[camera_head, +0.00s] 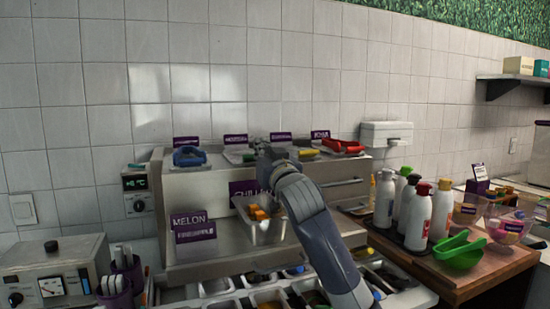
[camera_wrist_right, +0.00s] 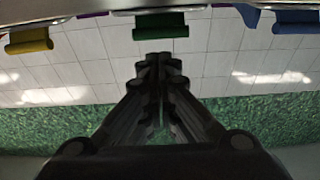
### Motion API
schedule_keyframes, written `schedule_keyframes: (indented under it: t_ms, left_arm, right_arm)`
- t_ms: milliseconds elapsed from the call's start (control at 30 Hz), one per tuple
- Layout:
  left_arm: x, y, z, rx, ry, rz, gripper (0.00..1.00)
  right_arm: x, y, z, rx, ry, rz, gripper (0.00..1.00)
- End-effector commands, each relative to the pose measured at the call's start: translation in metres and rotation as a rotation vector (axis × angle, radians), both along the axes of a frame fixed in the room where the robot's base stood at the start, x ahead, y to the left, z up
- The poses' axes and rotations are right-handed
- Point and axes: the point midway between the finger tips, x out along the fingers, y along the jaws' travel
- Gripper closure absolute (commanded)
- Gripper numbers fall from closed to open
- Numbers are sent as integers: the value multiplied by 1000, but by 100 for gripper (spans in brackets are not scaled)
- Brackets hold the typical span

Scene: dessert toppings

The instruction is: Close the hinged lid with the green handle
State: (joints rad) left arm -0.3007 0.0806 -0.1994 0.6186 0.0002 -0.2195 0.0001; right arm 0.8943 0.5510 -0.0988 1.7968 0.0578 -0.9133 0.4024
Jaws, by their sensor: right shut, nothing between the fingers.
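The green handle (camera_wrist_right: 160,24) shows near the top centre of the right wrist view, on the edge of a pale lid. In the head view my gripper and arm mostly hide this lid, so I cannot tell how far it is open. My right gripper (camera_head: 268,147) is at the top of the steel topping station, between the blue and yellow handles. In the wrist view its fingers (camera_wrist_right: 160,62) are together, empty, and appear just short of the green handle; contact is not clear. My left gripper is not in view.
A blue handle (camera_head: 188,156) lies left of my gripper; yellow (camera_head: 308,153) and red (camera_head: 343,146) handles lie right. A steel bin (camera_head: 266,232) with orange pieces sits below. Bottles (camera_head: 418,218) and a green scoop (camera_head: 459,250) stand at right. The tiled wall is behind.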

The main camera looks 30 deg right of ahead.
Motion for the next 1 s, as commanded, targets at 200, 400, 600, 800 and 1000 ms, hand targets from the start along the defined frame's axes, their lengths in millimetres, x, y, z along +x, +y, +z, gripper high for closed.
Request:
schedule_keyframes:
  t_ms: [200, 400, 600, 800, 1000]
  left_arm:
    - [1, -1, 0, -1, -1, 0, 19]
    - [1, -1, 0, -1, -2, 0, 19]
    - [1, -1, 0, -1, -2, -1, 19]
    - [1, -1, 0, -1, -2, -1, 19]
    - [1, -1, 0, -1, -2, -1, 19]
  right_arm:
    - [-43, 10, 0, -1, -1, 1, 100]
    - [-81, 20, 0, -2, -2, 1, 100]
    - [-107, 25, 0, -1, 0, 0, 100]
    - [-117, 28, 0, 0, 1, -1, 100]
    - [-117, 28, 0, 0, 1, -1, 100]
